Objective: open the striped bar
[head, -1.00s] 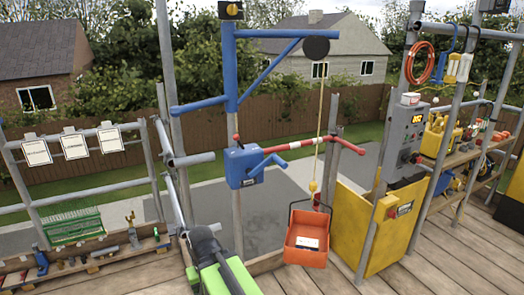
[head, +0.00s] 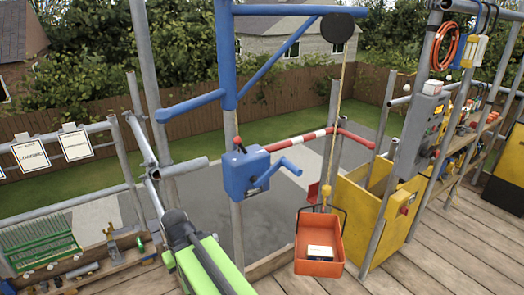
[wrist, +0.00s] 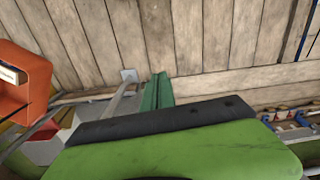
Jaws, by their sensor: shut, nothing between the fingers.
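The striped bar (head: 298,142), banded red and white, runs level across the gap from a blue box (head: 246,172) on the post to the scaffold at the right. A blue crank-like handle (head: 281,171) sticks out from the box, and a small red-topped lever (head: 238,146) stands on top of it. My gripper (head: 176,222) is at the dark end of my green arm, low and left of the blue box, apart from the bar. It is shut and empty; its fingers are hard to make out. The bar is not visible in the wrist view.
An orange bin (head: 319,262) hangs on a rope right of the post; it also shows in the wrist view (wrist: 36,84). A yellow panel (head: 360,218) stands beyond it. Plank deck (head: 445,250) is clear at right.

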